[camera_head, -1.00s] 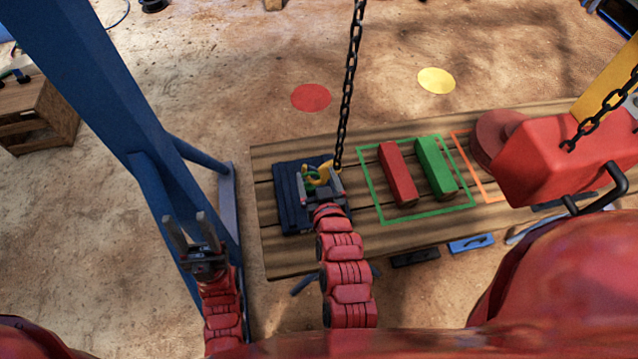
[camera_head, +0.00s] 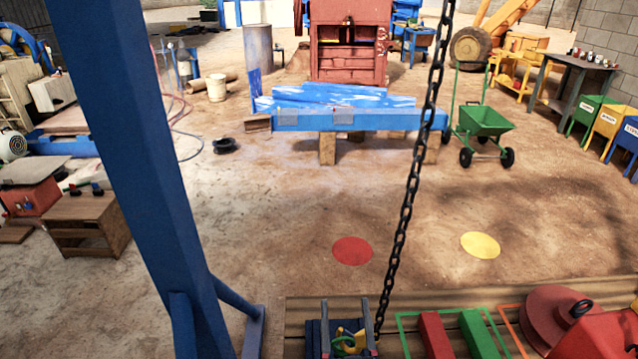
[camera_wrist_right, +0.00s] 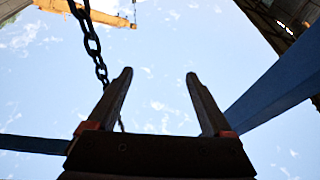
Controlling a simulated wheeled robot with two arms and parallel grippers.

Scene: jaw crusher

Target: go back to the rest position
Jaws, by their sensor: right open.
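My right gripper (camera_head: 346,302) shows at the bottom of the head view, its two fingers spread and pointing away over the wooden table (camera_head: 300,309). In the right wrist view the same gripper (camera_wrist_right: 160,76) is open, with only sky between its fingers. A yellow hook (camera_head: 351,340) with some green on it shows between or behind the fingers in the head view; I cannot tell whether they touch. My left gripper is out of view.
A black chain (camera_head: 404,215) hangs just right of my right gripper; a chain (camera_wrist_right: 91,40) also shows in the wrist view. A blue post (camera_head: 140,170) stands left. A red bar (camera_head: 435,335) and a green bar (camera_head: 478,333) lie on the table.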

